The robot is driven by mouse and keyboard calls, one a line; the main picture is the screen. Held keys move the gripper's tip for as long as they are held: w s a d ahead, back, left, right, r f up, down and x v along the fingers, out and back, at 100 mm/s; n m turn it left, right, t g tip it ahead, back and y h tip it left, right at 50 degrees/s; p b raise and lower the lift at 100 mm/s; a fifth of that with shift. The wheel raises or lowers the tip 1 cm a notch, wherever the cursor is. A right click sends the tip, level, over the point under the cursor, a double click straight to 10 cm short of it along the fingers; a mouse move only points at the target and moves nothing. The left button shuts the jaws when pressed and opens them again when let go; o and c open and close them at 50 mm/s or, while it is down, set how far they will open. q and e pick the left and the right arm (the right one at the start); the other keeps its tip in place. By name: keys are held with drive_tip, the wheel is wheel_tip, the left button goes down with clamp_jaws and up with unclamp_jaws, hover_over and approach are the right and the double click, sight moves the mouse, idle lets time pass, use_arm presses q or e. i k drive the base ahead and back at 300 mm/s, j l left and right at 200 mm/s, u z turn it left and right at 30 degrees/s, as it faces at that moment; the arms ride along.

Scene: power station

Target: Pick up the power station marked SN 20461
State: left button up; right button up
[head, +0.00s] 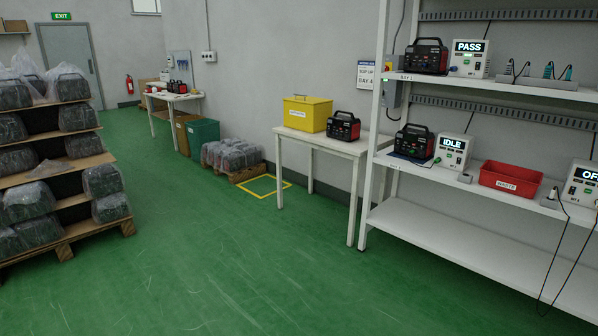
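Three black-and-red power stations show in the head view. One power station (426,56) is on the upper shelf, left of a tester reading PASS (468,58). Another power station (414,141) is on the middle shelf, left of a tester reading IDLE (453,152). A third power station (343,126) stands on a small white table, right of a yellow box (307,113). Serial numbers are too small to read, so I cannot tell which is SN 20461. Neither of my grippers is in view.
A white shelf rack (450,236) stands at the right, with a red bin (511,178) on it. A pallet stack of wrapped units (62,160) stands at the left. Green floor (230,260) is clear between them. A far table (172,96) stands by the wall.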

sight(339, 125)
drive_tip(key=i, duration=2.7)
drive_tip(key=i+z, duration=0.25)
drive_tip(key=i, duration=0.2)
drive_tip(key=i+j+z, duration=0.2)
drive_tip(key=i, duration=0.2)
drive_tip(key=i+j+z, duration=0.25)
drive_tip(key=i, duration=0.15)
drive_tip(key=i+j+z, duration=0.25)
drive_tip(key=i, duration=0.15)
